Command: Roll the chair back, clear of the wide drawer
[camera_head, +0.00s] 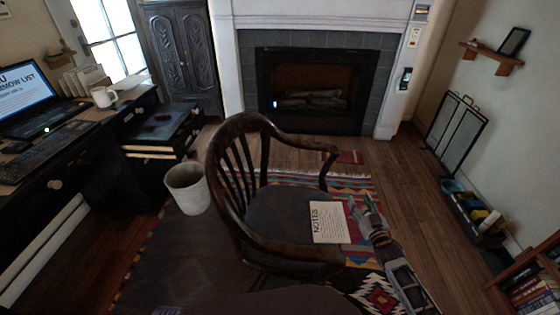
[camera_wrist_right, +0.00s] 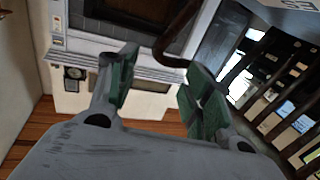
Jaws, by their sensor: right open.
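The chair (camera_head: 240,235) is a dark wooden armchair with a slatted back and curved arms, in the middle of the head view. It stands on a patterned rug, right of the dark desk (camera_head: 95,205). A drawer front with a round knob (camera_head: 55,184) shows on the desk; I cannot tell whether it is the wide drawer. My right gripper (camera_head: 368,208) is open beside the chair's right side, near its armrest. In the right wrist view the open fingers (camera_wrist_right: 160,82) have the curved dark armrest (camera_wrist_right: 176,46) beyond and partly between them; contact is unclear. My left gripper is out of view.
A NOTES sheet (camera_head: 329,222) lies on the chair seat. A pale bin (camera_head: 187,188) stands between desk and chair. A fireplace (camera_head: 313,90) is behind. A low tray (camera_head: 474,210) and bookshelf (camera_head: 535,290) line the right. Wooden floor (camera_head: 415,185) is clear right of the rug.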

